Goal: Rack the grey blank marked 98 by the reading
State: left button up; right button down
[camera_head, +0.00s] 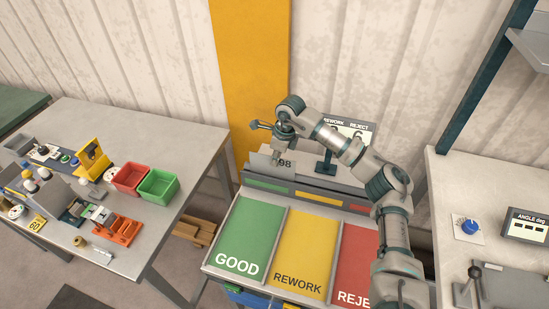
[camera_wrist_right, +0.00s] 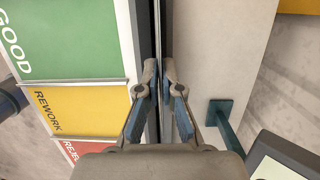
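The grey blank marked 98 (camera_head: 262,163) stands roughly upright at the back of the sorting rack (camera_head: 250,179), behind the green label. Its lower edge is hidden, so I cannot tell whether it rests in the slot. My right gripper (camera_head: 283,153) is at its top edge. In the right wrist view the fingers of the gripper (camera_wrist_right: 161,72) close from both sides on the thin edge of the blank (camera_wrist_right: 160,25). The rack has a green GOOD panel (camera_head: 247,233), a yellow REWORK panel (camera_head: 303,250) and a red REJECT panel (camera_head: 356,268), partly hidden by my right arm. My left gripper is out of view.
A sign (camera_head: 361,131) reading REWORK and REJECT stands behind the rack, partly behind my arm. A bench at right holds an ANGLE display (camera_head: 526,226) and a blue knob (camera_head: 469,226). The left table holds a red bin (camera_head: 129,179), a green bin (camera_head: 158,185) and several tools.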

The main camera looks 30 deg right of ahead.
jog(key=shift+w+a+r, duration=0.15)
jog(key=shift+a+r, duration=0.1)
jog(key=shift+a, duration=0.45)
jog(key=shift+w+a+r, duration=0.15)
jog(key=shift+a+r, duration=0.05)
jog(key=shift+a, duration=0.5)
jog(key=shift+d, duration=0.15)
jog(key=shift+s+d+f+p, duration=0.1)
jog(key=shift+d+f+p, duration=0.2)
jog(key=shift+d, duration=0.45)
jog(key=shift+a+r, duration=0.1)
jog(key=shift+a, duration=0.25)
jog(key=c, duration=1.2)
grip_release()
jog(key=shift+a+r, duration=0.15)
jog(key=shift+a, duration=0.4)
jog(key=shift+c, duration=0.2)
jog(key=shift+d, duration=0.4)
jog(key=w+a+r+v, duration=0.1)
jog(key=w+a+v, duration=0.1)
jog(key=v, duration=0.9)
send_over(274, 173)
jog(key=s, duration=0.1)
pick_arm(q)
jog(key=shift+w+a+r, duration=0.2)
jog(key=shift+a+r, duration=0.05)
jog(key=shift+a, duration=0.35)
pick_arm(e)
jog(key=shift+d+f, duration=0.15)
